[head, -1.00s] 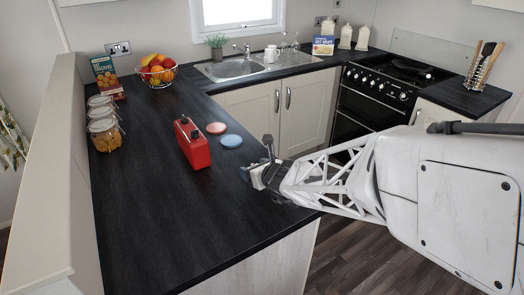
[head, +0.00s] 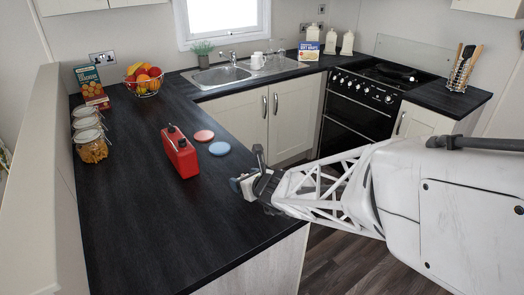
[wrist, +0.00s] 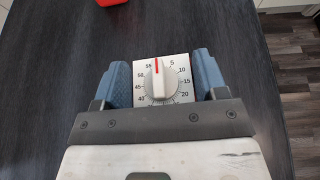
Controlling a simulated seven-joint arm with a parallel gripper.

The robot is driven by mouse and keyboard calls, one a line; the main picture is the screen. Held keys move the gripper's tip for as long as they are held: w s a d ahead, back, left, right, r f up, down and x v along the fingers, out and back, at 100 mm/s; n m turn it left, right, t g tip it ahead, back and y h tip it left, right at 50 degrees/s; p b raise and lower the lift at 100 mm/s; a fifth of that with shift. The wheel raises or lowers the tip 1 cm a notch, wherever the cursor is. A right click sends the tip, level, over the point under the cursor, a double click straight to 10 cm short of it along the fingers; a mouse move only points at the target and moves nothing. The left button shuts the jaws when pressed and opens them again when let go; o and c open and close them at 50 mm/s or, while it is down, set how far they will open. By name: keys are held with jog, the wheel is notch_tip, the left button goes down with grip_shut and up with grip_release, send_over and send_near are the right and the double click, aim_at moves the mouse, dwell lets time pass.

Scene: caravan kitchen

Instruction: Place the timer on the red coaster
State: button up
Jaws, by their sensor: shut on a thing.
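The timer (wrist: 158,80) is white and square with a round dial and a red mark. My gripper (head: 243,185) is shut on it, with a blue finger at each side in the wrist view (wrist: 159,82). In the head view the timer is a small pale block (head: 249,187) at my fingertips, near the right edge of the dark worktop. The red coaster (head: 204,136) lies flat and bare on the worktop, beyond my gripper and to the left. A blue coaster (head: 219,148) lies close beside it, nearer to my gripper.
A red canister (head: 181,156) stands left of the coasters; its edge also shows in the wrist view (wrist: 111,2). Several glass jars (head: 91,143), a crackers box (head: 91,87) and a fruit basket (head: 145,82) stand farther left. The front worktop (head: 150,225) is clear.

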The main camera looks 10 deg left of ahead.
jog(key=shift+w+a+r, duration=0.15)
jog(key=shift+w+a+r+n+g+y, duration=1.4)
jog(key=shift+w+a+r, duration=1.1)
jog(key=shift+w+a, duration=1.7)
jog(key=shift+w+a+f+n+g+y, duration=0.15)
jog(key=shift+w+a+f+n+g, duration=0.7)
jog(key=shift+w+a, duration=0.85)
jog(key=shift+w+a+f+n+g+y, duration=0.1)
jog(key=shift+w+a+f+n+g, duration=0.4)
jog(key=shift+w+a+n+g, duration=1.2)
jog(key=shift+w+a+f+n+g+y, duration=0.2)
jog(key=shift+w+a+f+g, duration=0.7)
jog(key=shift+w, duration=1.45)
jog(key=shift+a+r+t, duration=0.25)
send_over(204, 136)
jog(key=shift+w+f, duration=0.1)
jog(key=shift+f, duration=0.6)
